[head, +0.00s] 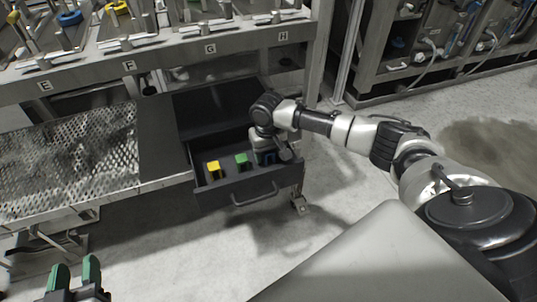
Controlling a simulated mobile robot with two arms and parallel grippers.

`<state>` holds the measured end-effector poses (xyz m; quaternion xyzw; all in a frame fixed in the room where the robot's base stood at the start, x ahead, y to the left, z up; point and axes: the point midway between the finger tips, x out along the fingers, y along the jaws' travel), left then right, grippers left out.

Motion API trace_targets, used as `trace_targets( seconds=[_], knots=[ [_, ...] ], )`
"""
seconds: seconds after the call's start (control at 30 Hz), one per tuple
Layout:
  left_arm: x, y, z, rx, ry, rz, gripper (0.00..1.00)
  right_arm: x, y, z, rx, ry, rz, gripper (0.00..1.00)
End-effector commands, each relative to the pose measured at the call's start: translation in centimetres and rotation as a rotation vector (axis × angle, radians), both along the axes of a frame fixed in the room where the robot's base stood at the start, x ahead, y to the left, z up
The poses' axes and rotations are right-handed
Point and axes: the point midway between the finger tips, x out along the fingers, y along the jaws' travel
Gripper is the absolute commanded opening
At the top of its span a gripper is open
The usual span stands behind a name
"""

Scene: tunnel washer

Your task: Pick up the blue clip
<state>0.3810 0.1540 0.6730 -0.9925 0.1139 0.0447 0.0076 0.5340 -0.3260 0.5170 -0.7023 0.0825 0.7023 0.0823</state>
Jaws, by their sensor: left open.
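An open dark drawer (250,190) holds small coloured clips. The blue clip (269,158) is at its right end, mostly hidden by my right gripper (266,160). The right gripper points down into the drawer, right at the blue clip. Its fingertips are hard to make out, so I cannot tell whether it grips the clip. My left gripper (76,275) has green fingertips, is open and empty, and is low at the left edge, away from the drawer.
A green clip (241,159) and a yellow clip (213,167) stand left of the blue one in the drawer. A perforated metal bench (70,150) is to the left. A rack labelled E to H (170,55) is above. The floor in front is clear.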

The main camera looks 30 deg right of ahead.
Motion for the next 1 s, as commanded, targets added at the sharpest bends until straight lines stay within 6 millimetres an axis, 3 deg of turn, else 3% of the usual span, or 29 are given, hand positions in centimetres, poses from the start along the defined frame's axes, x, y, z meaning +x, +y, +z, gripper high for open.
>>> trace_targets(
  seconds=[0.03, 0.27, 0.63, 0.87, 1.0],
  knots=[
    [0.0, 0.0, 0.0, 0.000, 0.000, 0.000, 0.43, 0.0, 0.0, 0.0, 0.000, 0.000, 0.000, 0.47],
    [0.0, 0.0, 0.0, 0.000, 0.001, 0.000, 0.43, 0.0, 0.0, 0.0, 0.000, 0.000, 0.000, 0.12],
    [0.0, 0.0, 0.0, 0.003, 0.015, 0.001, 0.43, 0.0, 0.0, 0.4, 0.000, -0.001, 0.000, 0.11],
    [-0.8, 0.7, -2.1, 0.047, 0.187, 0.013, 0.43, 0.0, 0.0, 2.2, 0.001, -0.001, -0.001, 0.11],
    [-2.2, 1.4, -4.1, 0.089, 0.366, 0.025, 0.43, 0.1, 0.0, 4.2, 0.001, -0.001, -0.001, 0.11]
  ],
)
